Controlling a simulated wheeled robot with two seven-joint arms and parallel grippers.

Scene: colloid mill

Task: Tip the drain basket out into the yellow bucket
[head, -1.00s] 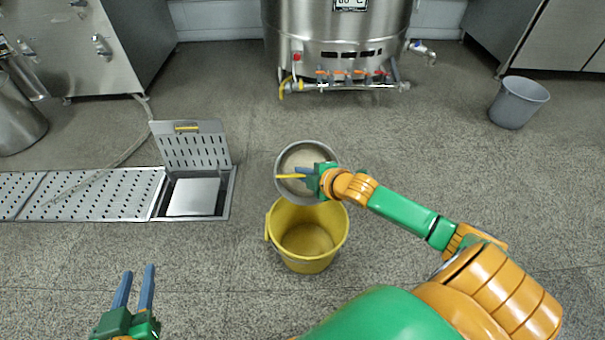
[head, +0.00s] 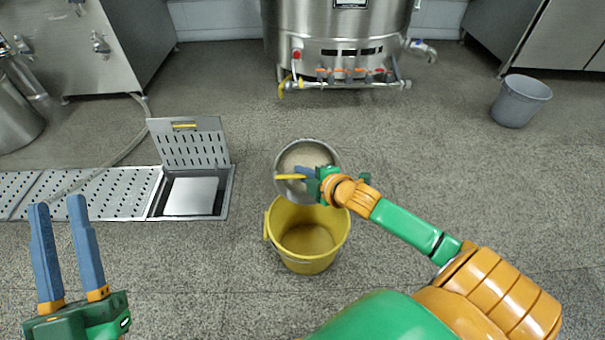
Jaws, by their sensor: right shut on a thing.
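The drain basket (head: 308,152) is a round grey metal vessel with a yellow handle bar (head: 289,177). My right gripper (head: 303,174) is shut on the basket at its handle and holds it at the far rim of the yellow bucket (head: 271,230). The basket's mouth faces the camera, with a pale inside; I cannot tell whether anything is in it. The bucket stands upright on the floor, with a brownish inside. My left gripper (head: 58,202) is open and empty at the lower left, its two blue fingers apart.
A floor drain channel (head: 88,193) with perforated covers runs at the left. One cover (head: 188,144) stands raised beside an open pit (head: 194,196). A steel kettle (head: 342,30) stands at the back, a grey bucket (head: 520,101) at the right. The floor between is clear.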

